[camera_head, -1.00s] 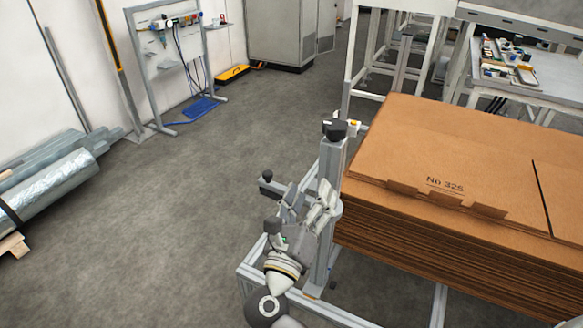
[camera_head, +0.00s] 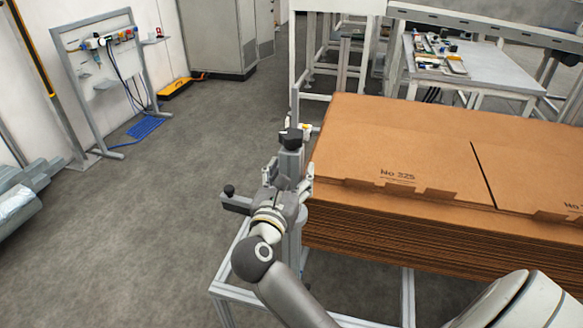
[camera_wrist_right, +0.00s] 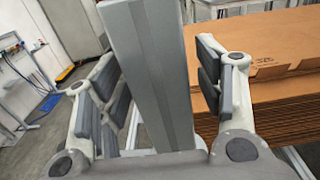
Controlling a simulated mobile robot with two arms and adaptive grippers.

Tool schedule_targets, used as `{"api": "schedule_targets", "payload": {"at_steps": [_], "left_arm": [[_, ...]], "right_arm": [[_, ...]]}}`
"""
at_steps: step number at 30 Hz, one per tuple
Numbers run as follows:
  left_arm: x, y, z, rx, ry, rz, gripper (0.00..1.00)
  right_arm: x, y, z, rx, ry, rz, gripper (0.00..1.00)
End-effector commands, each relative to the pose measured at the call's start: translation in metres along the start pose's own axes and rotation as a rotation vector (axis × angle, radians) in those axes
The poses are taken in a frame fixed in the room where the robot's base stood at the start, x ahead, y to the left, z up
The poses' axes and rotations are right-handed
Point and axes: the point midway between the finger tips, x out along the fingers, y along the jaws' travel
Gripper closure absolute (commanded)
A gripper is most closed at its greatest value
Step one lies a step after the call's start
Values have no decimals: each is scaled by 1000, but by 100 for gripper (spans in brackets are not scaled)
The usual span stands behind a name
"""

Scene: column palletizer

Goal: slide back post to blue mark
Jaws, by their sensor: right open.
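In the right wrist view the post (camera_wrist_right: 150,70) runs between the open fingers of the right gripper (camera_wrist_right: 160,85). Gaps show beside the post, so the fingers are not closed on it. I cannot make out a blue mark in either view. My left gripper is not in view.
The stack of flat brown cardboard (camera_head: 400,150) lies close to the right of the post.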

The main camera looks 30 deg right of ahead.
Motion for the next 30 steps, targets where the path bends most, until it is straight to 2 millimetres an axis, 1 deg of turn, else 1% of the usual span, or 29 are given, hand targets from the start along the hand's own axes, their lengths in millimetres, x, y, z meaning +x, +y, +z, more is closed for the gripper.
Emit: {"api": "schedule_targets", "payload": {"at_steps": [1, 4, 12, 26, 27, 30], "left_arm": [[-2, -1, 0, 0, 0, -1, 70], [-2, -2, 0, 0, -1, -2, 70], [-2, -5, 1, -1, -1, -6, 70], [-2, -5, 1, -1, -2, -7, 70], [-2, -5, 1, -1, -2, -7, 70], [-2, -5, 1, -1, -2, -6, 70]], "right_arm": [[4, 0, 2, -1, -2, 0, 38], [9, 0, 1, 0, -1, 0, 38], [10, 0, 0, 0, 0, 0, 38], [9, 0, 0, 0, 0, 0, 98], [9, 0, 0, 0, 0, 0, 100], [11, 0, 0, 0, 0, 0, 100]]}}
